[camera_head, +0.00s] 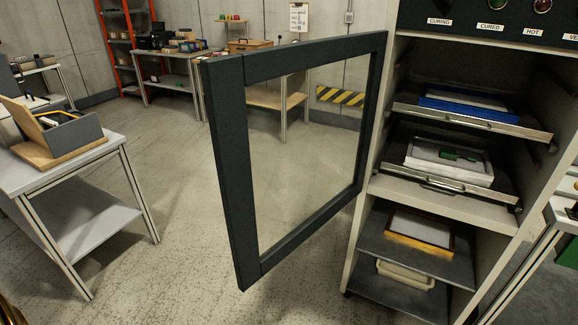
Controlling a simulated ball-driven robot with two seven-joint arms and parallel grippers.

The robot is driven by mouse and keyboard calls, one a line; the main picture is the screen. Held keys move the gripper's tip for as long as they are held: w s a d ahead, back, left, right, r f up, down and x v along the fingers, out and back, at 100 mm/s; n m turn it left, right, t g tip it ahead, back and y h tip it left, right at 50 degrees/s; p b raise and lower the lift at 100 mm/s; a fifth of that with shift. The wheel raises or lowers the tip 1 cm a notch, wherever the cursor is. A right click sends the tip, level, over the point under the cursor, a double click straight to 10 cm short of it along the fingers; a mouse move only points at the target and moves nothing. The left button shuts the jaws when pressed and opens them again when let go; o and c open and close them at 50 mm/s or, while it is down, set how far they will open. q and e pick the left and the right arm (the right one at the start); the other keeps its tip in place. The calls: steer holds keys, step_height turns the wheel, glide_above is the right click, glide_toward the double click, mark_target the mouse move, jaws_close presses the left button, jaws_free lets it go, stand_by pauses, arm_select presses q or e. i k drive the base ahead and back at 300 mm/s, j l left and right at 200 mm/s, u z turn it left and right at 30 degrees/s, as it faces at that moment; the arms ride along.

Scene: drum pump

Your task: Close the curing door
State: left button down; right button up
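The curing door (229,180) is a dark grey frame around a clear glass pane. It stands wide open, swung out from the left side of the pale cabinet (357,235), and reaches toward me. Its free edge is the near left upright. The cabinet's upper opening is uncovered and shows shelves inside. A blue-framed screen (466,103) lies on the upper pull-out shelf, and a white tray (449,161) with a green piece lies on the one below. Neither of my grippers is in view.
A panel labelled CURING, CURED and HOT (490,22) tops the cabinet. Lower shelves hold a wood-framed screen (418,232) and a pale bin (405,275). A table (70,165) with a grey box stands at left. Floor between table and door is clear.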

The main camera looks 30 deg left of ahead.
mark_target(225, 78)
steer(key=j+z, duration=0.15)
steer(key=j, duration=0.25)
steer(key=k+j+z, duration=0.15)
steer(key=j, duration=0.25)
steer(key=j+z, duration=0.1)
steer(key=j, duration=0.3)
steer(key=k+j+z, duration=0.15)
steer(key=j, duration=0.2)
steer(key=i+j+z, duration=0.1)
steer(key=j, duration=0.25)
steer(key=i+j+z, duration=0.1)
steer(key=j, duration=0.25)
steer(key=i+j+z, duration=0.1)
steer(key=i+j, duration=0.15)
steer(key=i+j+z, duration=0.1)
steer(key=j, duration=0.4)
steer(key=k+j+z, duration=0.1)
steer(key=k+j, duration=0.2)
steer(key=k+j+z, duration=0.1)
steer(key=k, duration=0.35)
steer(key=k+j, duration=0.2)
steer(key=k, duration=0.25)
steer(key=j+z, duration=0.05)
